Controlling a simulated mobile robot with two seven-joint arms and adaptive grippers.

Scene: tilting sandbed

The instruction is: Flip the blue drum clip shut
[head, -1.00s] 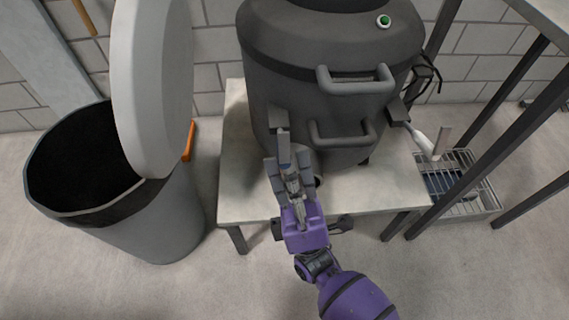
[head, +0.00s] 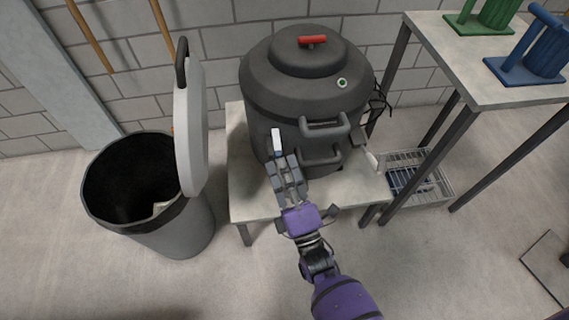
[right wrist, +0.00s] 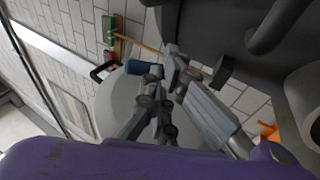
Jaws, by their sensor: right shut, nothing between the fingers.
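The dark grey drum (head: 262,105) stands on a low pale table, with a red handle on its lid. A clip (head: 276,138) with a pale upper part and a blue lower end shows on its front left side. A blue piece, probably of this clip, shows beside the fingertips in the right wrist view (right wrist: 145,68). My right gripper (head: 282,164) is shut and empty just below the clip, very close to it; I cannot tell whether they touch. The fingers partly hide the clip, and I cannot tell whether it is fully closed. My left gripper is out of view.
A second clip with a pale lever (head: 371,158) sticks out on the drum's right. Two grey handles stand out from the drum's front. A grey bin (head: 175,235) with a raised lid is left; a tall table (head: 440,45) and wire basket (head: 440,190) are right.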

